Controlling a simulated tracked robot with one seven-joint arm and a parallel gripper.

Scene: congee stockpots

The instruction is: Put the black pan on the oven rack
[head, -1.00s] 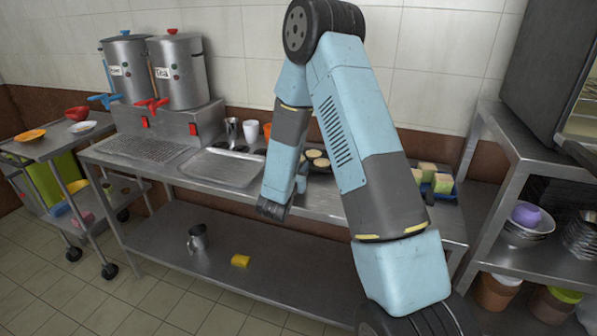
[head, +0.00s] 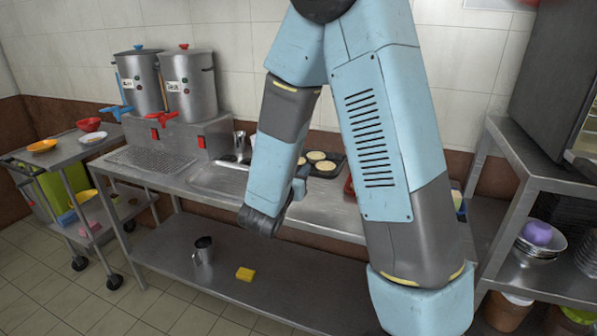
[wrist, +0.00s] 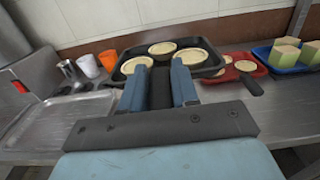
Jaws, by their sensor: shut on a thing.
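The black pan (wrist: 206,62) holds round pale breads and lies straight ahead of my gripper in the wrist view. My gripper (wrist: 160,68) is shut on the pan's dark handle, which runs back between the blue fingers. In the head view the pan (head: 339,163) shows between my arm links, over the back of the counter. I cannot tell whether it touches the counter. The oven (head: 548,85) is a dark box at the upper right, on a steel stand. A strip of its lit interior shows at the picture's edge; the rack is mostly cut off.
A red pan (wrist: 232,72) with breads and a blue tray (wrist: 262,52) of green-yellow blocks stand right of the black pan. Orange (wrist: 107,59) and white (wrist: 88,66) cups stand left. The steel stand (head: 520,165) rises at the counter's right end.

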